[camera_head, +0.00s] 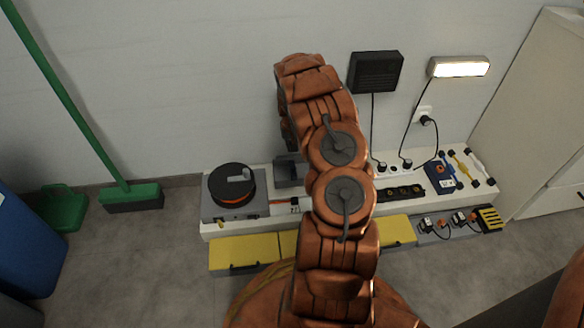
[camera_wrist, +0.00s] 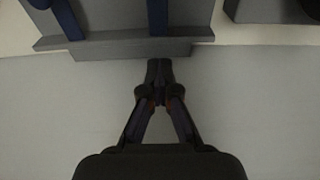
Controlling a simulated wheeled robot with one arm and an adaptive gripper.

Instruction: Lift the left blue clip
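In the wrist view, two dark blue upright pieces stand on a grey holder (camera_wrist: 115,48): a left blue piece (camera_wrist: 68,20), slightly tilted, and a right blue piece (camera_wrist: 157,18). They look like the blue clips, but their tops are cut off by the frame edge. My gripper (camera_wrist: 160,66) has its fingers brought together, with nothing visible between them. Its tips are at the lower edge of the holder in the picture, below the right blue piece. In the head view my arm hides the gripper, and I cannot pick out the clips with certainty.
A long white bench (camera_head: 213,228) along the wall carries a black reel (camera_head: 231,183), a grey bin (camera_head: 290,171) and a blue box (camera_head: 439,176). Yellow-fronted drawers (camera_head: 244,252) lie below. A lamp (camera_head: 459,67) and a black wall unit (camera_head: 376,71) have hanging cables.

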